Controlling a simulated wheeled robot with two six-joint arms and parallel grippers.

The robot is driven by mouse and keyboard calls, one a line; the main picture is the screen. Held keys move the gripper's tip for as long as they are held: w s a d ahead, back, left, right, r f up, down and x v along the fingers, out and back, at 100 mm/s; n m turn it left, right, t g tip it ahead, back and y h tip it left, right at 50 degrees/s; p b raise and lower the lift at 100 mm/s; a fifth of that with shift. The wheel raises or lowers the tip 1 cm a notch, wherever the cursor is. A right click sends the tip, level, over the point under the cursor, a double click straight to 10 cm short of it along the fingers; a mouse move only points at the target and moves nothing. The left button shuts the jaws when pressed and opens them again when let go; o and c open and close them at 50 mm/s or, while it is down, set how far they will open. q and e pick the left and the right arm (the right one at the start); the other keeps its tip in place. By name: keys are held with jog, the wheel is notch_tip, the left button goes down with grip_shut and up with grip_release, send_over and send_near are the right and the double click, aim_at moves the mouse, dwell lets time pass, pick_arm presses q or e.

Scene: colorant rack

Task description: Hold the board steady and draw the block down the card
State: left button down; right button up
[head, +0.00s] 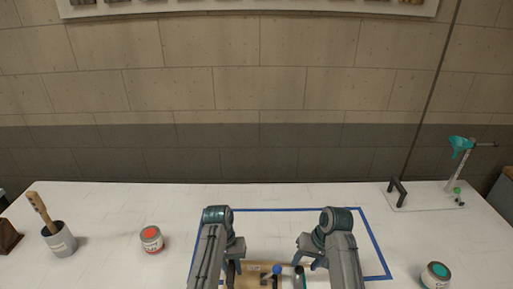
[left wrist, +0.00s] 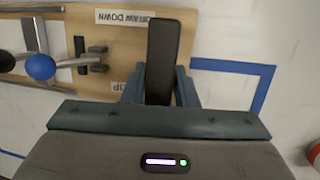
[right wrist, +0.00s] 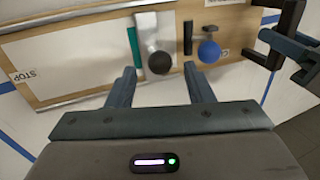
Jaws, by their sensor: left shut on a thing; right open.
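The wooden board (head: 245,281) lies on the table; the left wrist view shows its "DRAW DOWN" label. My left gripper (left wrist: 160,88) is shut on the black upright handle (left wrist: 164,45) at one end of the board. The pale card (right wrist: 75,50) lies on the board, with a "STOP" label at its far end in the right wrist view. The silver block (right wrist: 147,28) with a dark ball knob (right wrist: 159,63) sits across the card, beside a teal strip (right wrist: 136,50). My right gripper (right wrist: 160,85) is open and empty, its fingers short of the knob and apart from it.
A clip lever with a blue ball (right wrist: 209,51) stands between block and handle. Blue tape (head: 290,209) outlines the work area. A red-labelled can (head: 151,239), a brush pot (head: 59,240), a teal-topped can (head: 436,275) and a stand (head: 456,170) stand outside it.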

aim_at(302, 268)
jog(key=shift+x, duration=2.65)
jog(key=shift+c, duration=0.5)
jog(key=c, duration=0.9)
jog(key=shift+d, duration=0.1)
jog(key=shift+d, duration=0.95)
